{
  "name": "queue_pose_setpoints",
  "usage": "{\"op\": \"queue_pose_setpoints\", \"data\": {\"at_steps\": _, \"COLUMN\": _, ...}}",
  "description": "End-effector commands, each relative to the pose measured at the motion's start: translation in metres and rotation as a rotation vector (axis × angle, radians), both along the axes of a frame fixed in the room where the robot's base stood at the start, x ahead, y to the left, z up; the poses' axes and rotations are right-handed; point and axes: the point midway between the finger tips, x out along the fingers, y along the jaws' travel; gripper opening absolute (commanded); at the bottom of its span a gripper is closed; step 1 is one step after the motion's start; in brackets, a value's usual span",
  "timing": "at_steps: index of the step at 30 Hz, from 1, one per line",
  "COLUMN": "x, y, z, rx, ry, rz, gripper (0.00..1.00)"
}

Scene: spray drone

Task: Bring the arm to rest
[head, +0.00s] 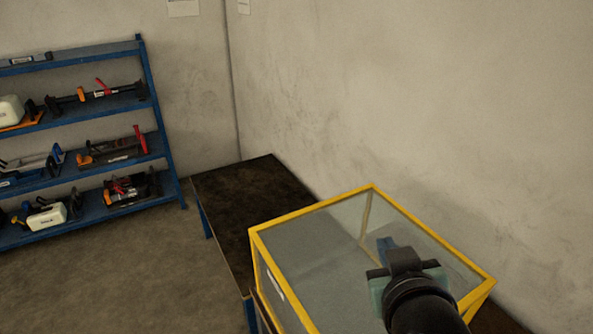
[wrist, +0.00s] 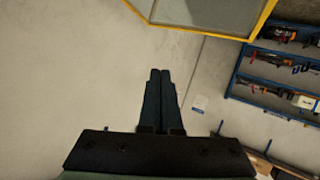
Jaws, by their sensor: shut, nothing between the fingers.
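My gripper (wrist: 159,76) shows in the wrist view with its two dark fingers side by side and touching, shut and empty. In the head view my gripper (head: 386,243) is at the lower right, in front of or over a clear-walled case with a yellow frame (head: 316,208). The head view does not settle whether it touches the case. Part of the yellow frame (wrist: 262,20) also shows at the top of the wrist view, apart from the fingers.
The case stands on a dark-topped workbench (head: 240,200) with blue legs, along the wall. A blue shelf rack (head: 160,120) with several tools stands at the left; it also shows in the wrist view (wrist: 240,75). The floor (head: 130,270) between rack and bench is clear.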

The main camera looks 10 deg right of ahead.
Motion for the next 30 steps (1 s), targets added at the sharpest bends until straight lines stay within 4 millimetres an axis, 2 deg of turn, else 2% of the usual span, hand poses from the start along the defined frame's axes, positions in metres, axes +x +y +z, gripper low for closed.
{"op": "queue_pose_setpoints", "data": {"at_steps": 1, "x": 0.016, "y": 0.018, "z": 0.033, "rx": -0.026, "ry": -0.117, "rz": 0.022, "gripper": 0.0}}
{"op": "queue_pose_setpoints", "data": {"at_steps": 3, "x": 0.03, "y": 0.042, "z": 0.079, "rx": -0.046, "ry": -0.275, "rz": 0.049, "gripper": 0.0}}
{"op": "queue_pose_setpoints", "data": {"at_steps": 5, "x": 0.036, "y": 0.065, "z": 0.119, "rx": -0.057, "ry": -0.413, "rz": 0.077, "gripper": 0.0}}
{"op": "queue_pose_setpoints", "data": {"at_steps": 6, "x": 0.037, "y": 0.082, "z": 0.145, "rx": -0.058, "ry": -0.504, "rz": 0.099, "gripper": 0.0}}
{"op": "queue_pose_setpoints", "data": {"at_steps": 8, "x": 0.033, "y": 0.107, "z": 0.184, "rx": -0.054, "ry": -0.642, "rz": 0.134, "gripper": 0.0}}
{"op": "queue_pose_setpoints", "data": {"at_steps": 9, "x": 0.028, "y": 0.123, "z": 0.208, "rx": -0.048, "ry": -0.733, "rz": 0.161, "gripper": 0.0}}
{"op": "queue_pose_setpoints", "data": {"at_steps": 12, "x": 0.006, "y": 0.161, "z": 0.261, "rx": -0.024, "ry": -0.938, "rz": 0.227, "gripper": 0.0}}
{"op": "queue_pose_setpoints", "data": {"at_steps": 15, "x": -0.019, "y": 0.189, "z": 0.299, "rx": 0.003, "ry": -1.099, "rz": 0.285, "gripper": 0.0}}
{"op": "queue_pose_setpoints", "data": {"at_steps": 18, "x": -0.039, "y": 0.206, "z": 0.322, "rx": 0.026, "ry": -1.205, "rz": 0.326, "gripper": 0.0}}
{"op": "queue_pose_setpoints", "data": {"at_steps": 21, "x": -0.05, "y": 0.214, "z": 0.333, "rx": 0.038, "ry": -1.258, "rz": 0.346, "gripper": 0.0}}
{"op": "queue_pose_setpoints", "data": {"at_steps": 30, "x": -0.053, "y": 0.215, "z": 0.335, "rx": 0.041, "ry": -1.268, "rz": 0.35, "gripper": 0.0}}
